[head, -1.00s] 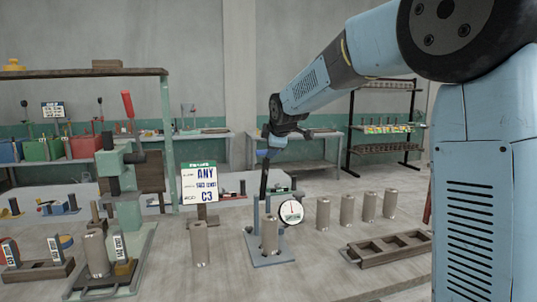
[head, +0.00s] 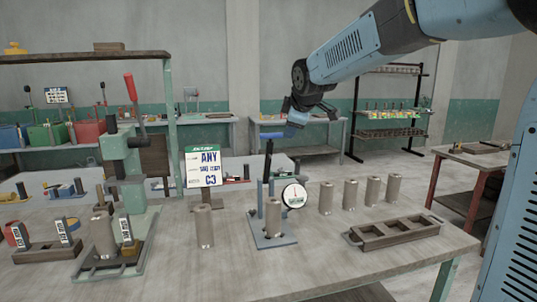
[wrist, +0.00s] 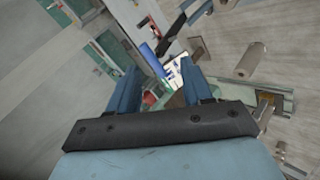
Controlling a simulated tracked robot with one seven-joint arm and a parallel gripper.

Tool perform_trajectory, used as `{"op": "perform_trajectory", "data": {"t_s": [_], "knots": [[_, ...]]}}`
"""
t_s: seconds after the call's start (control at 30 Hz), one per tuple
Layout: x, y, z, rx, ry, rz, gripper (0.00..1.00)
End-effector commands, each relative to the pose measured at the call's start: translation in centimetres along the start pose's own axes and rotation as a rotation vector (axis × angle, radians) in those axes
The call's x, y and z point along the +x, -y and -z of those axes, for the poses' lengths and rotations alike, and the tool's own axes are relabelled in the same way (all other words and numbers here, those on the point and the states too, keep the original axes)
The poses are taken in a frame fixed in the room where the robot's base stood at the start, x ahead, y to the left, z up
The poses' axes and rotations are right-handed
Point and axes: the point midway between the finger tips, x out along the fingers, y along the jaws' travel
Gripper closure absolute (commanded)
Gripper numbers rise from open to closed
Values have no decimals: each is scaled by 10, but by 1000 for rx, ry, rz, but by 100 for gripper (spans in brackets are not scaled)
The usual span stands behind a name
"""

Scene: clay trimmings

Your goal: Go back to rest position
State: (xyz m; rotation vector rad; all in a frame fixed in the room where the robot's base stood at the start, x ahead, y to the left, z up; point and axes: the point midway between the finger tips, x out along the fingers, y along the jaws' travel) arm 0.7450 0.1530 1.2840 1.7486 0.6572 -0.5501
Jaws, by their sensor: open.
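My gripper (head: 297,126) is in the air above the workbench (head: 340,262), above and slightly right of the gauge stand. In the wrist view its two blue fingers (wrist: 162,92) are apart with nothing held between them. The gauge stand (head: 262,242) has a blue-tipped lever, a round white dial (head: 294,195) and a grey-brown cylinder (head: 273,218) standing on its base. The gripper is apart from the stand.
Another cylinder (head: 204,226) stands left of the stand, and several stand in a row (head: 350,195) to the right. A wooden tray (head: 397,231) lies at the right. A green press (head: 128,165) and a sign (head: 203,167) stand at the left.

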Motion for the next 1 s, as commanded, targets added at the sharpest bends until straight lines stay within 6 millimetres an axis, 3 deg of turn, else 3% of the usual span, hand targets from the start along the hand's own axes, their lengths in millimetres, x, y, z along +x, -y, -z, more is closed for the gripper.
{"op": "perform_trajectory", "data": {"t_s": [0.2, 0.5, 0.8, 1.0], "knots": [[-63, 44, -64, 318, 66, 55, 50], [-136, 128, -128, 749, 178, 106, 50], [-190, 227, -172, 1150, 313, 117, 50], [-207, 272, -184, 1318, 378, 111, 50]]}}
